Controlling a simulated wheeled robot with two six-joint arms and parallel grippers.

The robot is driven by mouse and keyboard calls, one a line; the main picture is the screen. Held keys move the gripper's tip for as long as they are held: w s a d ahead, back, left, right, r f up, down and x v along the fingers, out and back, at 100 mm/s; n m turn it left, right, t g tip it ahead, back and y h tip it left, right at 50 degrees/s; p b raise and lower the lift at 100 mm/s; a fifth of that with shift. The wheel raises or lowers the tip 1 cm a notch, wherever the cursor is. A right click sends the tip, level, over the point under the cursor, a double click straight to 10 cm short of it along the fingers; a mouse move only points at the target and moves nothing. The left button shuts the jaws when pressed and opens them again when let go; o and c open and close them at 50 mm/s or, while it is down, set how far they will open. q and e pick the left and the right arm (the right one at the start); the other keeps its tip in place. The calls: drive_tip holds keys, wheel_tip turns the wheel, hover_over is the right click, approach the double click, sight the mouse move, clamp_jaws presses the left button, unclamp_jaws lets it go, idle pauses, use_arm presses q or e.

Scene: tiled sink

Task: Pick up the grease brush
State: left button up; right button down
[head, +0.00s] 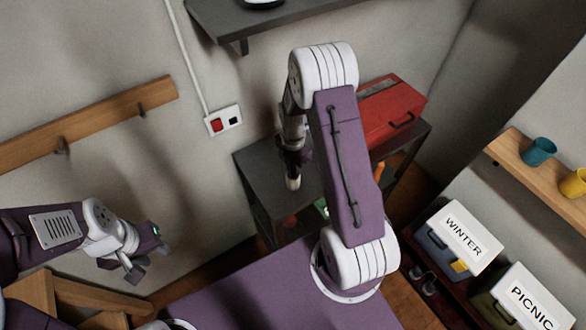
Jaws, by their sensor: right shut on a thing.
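My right gripper (294,160) points down over the left part of the dark shelf unit. It is shut on a slim thing with a pale, rounded lower end, which appears to be the grease brush (293,183). The gripper and arm hide most of it, and I cannot tell whether its end touches the shelf top. My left gripper (150,260) is at the left, in front of the wall, with its fingers apart and nothing between them.
The dark shelf unit (254,165) carries a red toolbox (392,112). An orange item (379,171) shows below its top. A wall shelf (290,20) hangs above. Boxes marked WINTER (462,236) and PICNIC (530,304) stand at right, below a shelf with cups.

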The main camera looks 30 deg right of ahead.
wheel_tip(320, 180, up, 10)
drive_tip(key=shift+f+b, duration=0.2)
drive_tip(key=shift+b, duration=0.55)
